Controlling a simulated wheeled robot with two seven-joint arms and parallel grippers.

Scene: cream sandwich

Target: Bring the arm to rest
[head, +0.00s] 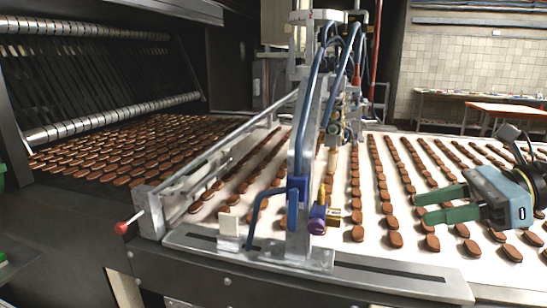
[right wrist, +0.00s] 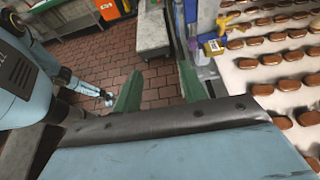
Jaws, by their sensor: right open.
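My right gripper (head: 420,208) comes in from the right edge of the head view. Its two green fingers are spread apart with nothing between them, above the white conveyor belt (head: 375,257) with its rows of brown biscuits. In the right wrist view the same gripper (right wrist: 158,80) shows both green fingers apart, with brick floor between and beyond them. The biscuit rows lie to the right in that view. My left gripper is not seen for certain; small green patches at the left edge of the head view are too cut off to tell.
A metal frame with blue hoses (head: 300,150) stands across the belt, left of my right gripper. A red-knobbed lever (head: 122,228) sticks out at the front left. More biscuits (head: 130,150) lie by the rollers. Brick floor (right wrist: 85,50) shows clear in the wrist view.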

